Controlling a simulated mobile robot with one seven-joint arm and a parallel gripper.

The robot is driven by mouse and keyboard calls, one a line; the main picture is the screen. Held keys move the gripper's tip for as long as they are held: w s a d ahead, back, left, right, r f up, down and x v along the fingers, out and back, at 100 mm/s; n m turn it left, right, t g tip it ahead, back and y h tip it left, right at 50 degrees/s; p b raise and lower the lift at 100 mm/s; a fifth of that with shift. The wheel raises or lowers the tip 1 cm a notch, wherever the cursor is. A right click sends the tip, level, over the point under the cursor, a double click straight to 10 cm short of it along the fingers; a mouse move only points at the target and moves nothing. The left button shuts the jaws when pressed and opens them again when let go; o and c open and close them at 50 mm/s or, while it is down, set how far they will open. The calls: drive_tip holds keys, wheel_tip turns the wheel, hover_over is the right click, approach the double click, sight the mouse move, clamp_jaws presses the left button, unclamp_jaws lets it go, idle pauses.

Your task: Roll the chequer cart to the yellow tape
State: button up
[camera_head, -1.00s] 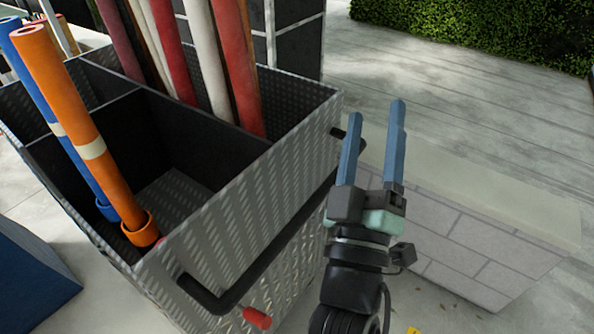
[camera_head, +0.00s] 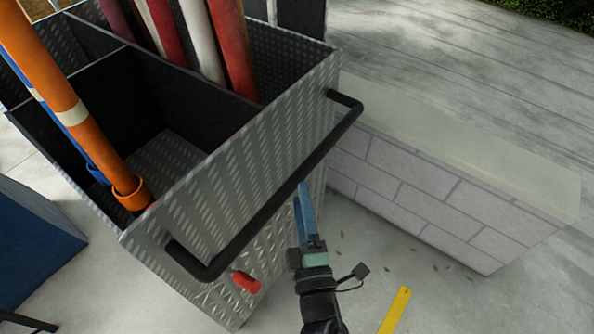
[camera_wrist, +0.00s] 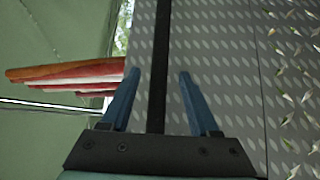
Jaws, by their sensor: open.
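The chequer cart (camera_head: 225,165) is a box of patterned metal plate on the left in the head view. Its black handle bar (camera_head: 285,178) runs along the side facing me. My gripper (camera_head: 304,188) is just below the bar, fingers pointing up toward it. In the wrist view the open blue fingers (camera_wrist: 158,72) stand either side of the black bar (camera_wrist: 157,45), apart from it. I cannot tell whether the bar lies between them in depth. The cart's plate (camera_wrist: 212,65) also fills the middle there. Yellow tape (camera_head: 396,310) lies on the floor at lower right.
The cart holds orange (camera_head: 70,105), blue, red and white rolls. A red knob (camera_head: 246,282) sticks out under the handle. A low block wall (camera_head: 430,205) stands right of the cart. A blue box (camera_head: 35,245) is at left. Floor around the tape looks mostly clear.

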sight(297, 177)
drive_tip(key=w, duration=0.4)
drive_tip(key=w+a, duration=0.1)
drive_tip(key=w, duration=0.1)
drive_tip(key=shift+r, duration=0.4)
clamp_jaws()
idle(1.0)
